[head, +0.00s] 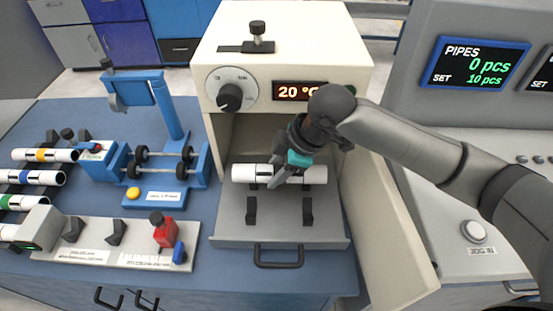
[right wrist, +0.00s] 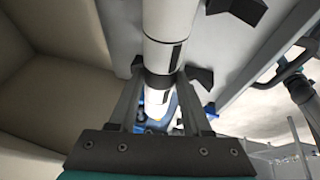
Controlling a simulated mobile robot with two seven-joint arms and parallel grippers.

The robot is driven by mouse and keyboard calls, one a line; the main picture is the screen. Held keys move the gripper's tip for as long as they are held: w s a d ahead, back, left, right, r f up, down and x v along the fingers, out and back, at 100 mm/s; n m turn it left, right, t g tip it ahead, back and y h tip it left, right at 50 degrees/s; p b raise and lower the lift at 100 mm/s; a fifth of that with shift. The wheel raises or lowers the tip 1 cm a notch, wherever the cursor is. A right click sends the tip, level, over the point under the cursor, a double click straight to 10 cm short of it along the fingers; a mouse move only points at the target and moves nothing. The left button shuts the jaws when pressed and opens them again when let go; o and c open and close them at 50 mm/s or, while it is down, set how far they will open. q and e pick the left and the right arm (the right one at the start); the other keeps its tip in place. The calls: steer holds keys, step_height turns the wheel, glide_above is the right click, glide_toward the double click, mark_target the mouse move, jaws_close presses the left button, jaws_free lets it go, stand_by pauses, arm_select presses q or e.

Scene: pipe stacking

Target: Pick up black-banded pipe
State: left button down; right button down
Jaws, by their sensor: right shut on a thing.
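The white black-banded pipe (head: 317,174) lies crosswise over the pulled-out tray (head: 280,232) of the oven. In the right wrist view the pipe (right wrist: 165,55) runs away between my fingers, its dark band near the fingertips. My right gripper (head: 292,180) comes down from above and is shut on the pipe near its middle; its fingers also show in the right wrist view (right wrist: 160,100). Dark supports sit close to the pipe; I cannot tell if it rests on them or hangs just above. My left gripper is not in view.
The oven (head: 285,30) reads 20 °C; its open door (head: 385,225) stands right of the tray. Two empty front supports (head: 251,211) stand on the tray.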

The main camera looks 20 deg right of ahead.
steer(key=s+a, duration=0.1)
steer(key=s, duration=0.3)
steer(key=s+a+p, duration=0.1)
steer(key=s, duration=0.4)
steer(key=s+a, duration=0.2)
steer(key=s, duration=0.3)
steer(key=shift+s+a, duration=0.1)
steer(key=shift+s, duration=0.05)
